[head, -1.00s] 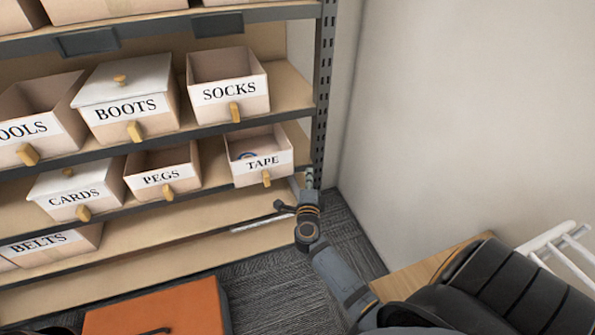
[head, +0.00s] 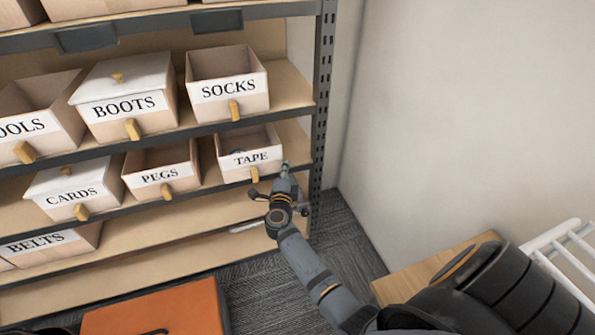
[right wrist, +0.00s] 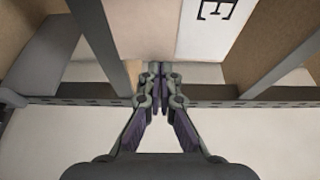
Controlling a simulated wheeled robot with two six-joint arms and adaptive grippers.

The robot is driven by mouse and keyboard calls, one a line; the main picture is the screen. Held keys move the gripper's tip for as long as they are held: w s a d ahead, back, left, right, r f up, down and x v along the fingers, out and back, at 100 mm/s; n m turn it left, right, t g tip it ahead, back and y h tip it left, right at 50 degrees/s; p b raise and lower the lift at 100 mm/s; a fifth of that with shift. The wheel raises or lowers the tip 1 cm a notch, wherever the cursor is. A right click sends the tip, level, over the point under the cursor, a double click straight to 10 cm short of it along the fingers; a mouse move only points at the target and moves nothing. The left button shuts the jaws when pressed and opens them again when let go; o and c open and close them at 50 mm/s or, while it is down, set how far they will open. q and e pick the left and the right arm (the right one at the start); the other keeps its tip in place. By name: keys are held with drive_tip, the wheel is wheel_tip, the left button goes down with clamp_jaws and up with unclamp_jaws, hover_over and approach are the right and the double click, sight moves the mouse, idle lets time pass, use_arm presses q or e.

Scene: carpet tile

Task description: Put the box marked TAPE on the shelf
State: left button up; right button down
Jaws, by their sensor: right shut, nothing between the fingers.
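The open box marked TAPE (head: 249,159) stands on the shelf (head: 205,188) to the right of the box marked PEGS. It has a wooden knob on its front, and something bluish shows inside. My right gripper (head: 285,172) is shut and empty at the box's right front corner. In the right wrist view the shut fingertips (right wrist: 160,72) are close to a pale face of the box (right wrist: 150,32), with the end of its label beside them. I cannot tell if they touch it. My left gripper is not in view.
Boxes marked PEGS (head: 161,176) and CARDS (head: 72,197) stand to the left; SOCKS (head: 229,88) and BOOTS (head: 124,104) are above. A slotted metal post (head: 322,110) and wall bound the right. An orange box (head: 160,310) lies below.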

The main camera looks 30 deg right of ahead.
drive_tip(key=w+a, duration=0.2)
drive_tip(key=shift+w+a, duration=0.1)
drive_tip(key=shift+w, duration=0.2)
wheel_tip(320, 180, up, 10)
hover_over(276, 163)
drive_tip(key=shift+s+a, duration=0.3)
drive_tip(key=shift+s, duration=0.15)
